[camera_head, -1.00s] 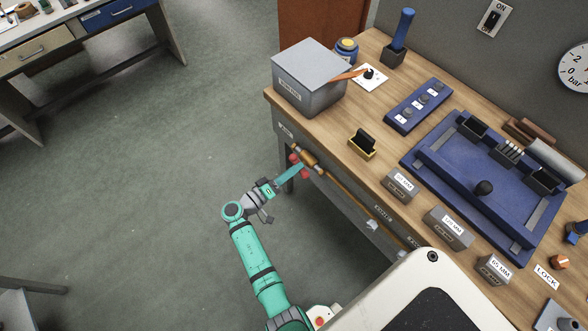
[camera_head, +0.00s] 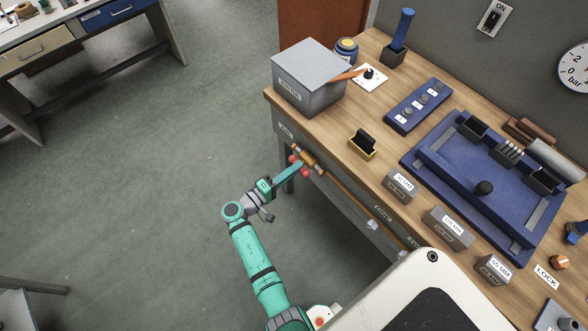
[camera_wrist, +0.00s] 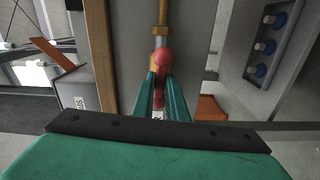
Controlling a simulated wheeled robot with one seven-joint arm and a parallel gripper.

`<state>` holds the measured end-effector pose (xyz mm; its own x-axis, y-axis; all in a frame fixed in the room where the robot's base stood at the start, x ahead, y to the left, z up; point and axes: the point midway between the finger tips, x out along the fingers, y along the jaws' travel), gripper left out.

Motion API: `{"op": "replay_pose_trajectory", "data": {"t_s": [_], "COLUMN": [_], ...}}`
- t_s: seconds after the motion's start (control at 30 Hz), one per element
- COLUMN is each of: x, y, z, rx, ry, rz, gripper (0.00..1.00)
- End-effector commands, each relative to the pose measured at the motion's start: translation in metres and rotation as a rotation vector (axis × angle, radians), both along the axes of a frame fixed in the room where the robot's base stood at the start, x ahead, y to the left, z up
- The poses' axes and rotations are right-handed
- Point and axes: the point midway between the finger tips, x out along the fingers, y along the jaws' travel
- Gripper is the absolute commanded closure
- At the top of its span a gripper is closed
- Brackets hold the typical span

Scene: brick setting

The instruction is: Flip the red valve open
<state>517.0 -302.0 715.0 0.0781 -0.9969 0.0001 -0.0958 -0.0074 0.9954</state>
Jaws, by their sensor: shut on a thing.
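The red valve handle (camera_head: 306,173) sits on a brass pipe fitting (camera_head: 306,157) along the front edge of the workbench. In the wrist view the red handle (camera_wrist: 162,58) has a rounded end and stands between the two green fingers. My gripper (camera_head: 298,169) reaches the handle from the lower left in the head view. In the wrist view my gripper (camera_wrist: 160,82) is shut on the handle, with a finger on each side. The fingers partly hide the handle's lower part.
The copper-coloured pipe (camera_head: 350,198) runs along the bench front towards the lower right. A grey box (camera_head: 309,75) stands on the bench corner above the valve. Several small labelled blocks line the bench edge. The floor (camera_head: 150,190) left of my arm is clear.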

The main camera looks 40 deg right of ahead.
Motion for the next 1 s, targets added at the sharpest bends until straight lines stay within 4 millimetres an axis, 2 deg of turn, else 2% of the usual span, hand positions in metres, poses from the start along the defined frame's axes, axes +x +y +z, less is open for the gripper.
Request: {"op": "replay_pose_trajectory", "data": {"t_s": [0.27,0.73,0.77,0.8,0.83,1.0], "x": [0.0,0.0,0.0,0.0,0.0,0.0], "y": [0.0007,0.0009,0.0009,0.0009,0.0009,0.0005], "z": [-0.0006,-0.0007,-0.0008,-0.0008,-0.0007,-0.0005], "rx": [-0.007,-0.009,-0.008,-0.008,-0.009,-0.009], "ry": [0.096,0.114,0.114,0.114,0.114,0.112], "rz": [0.0,0.001,0.001,0.001,0.001,0.001], "gripper": [1.0,1.0,0.83,0.73,0.69,0.69]}}
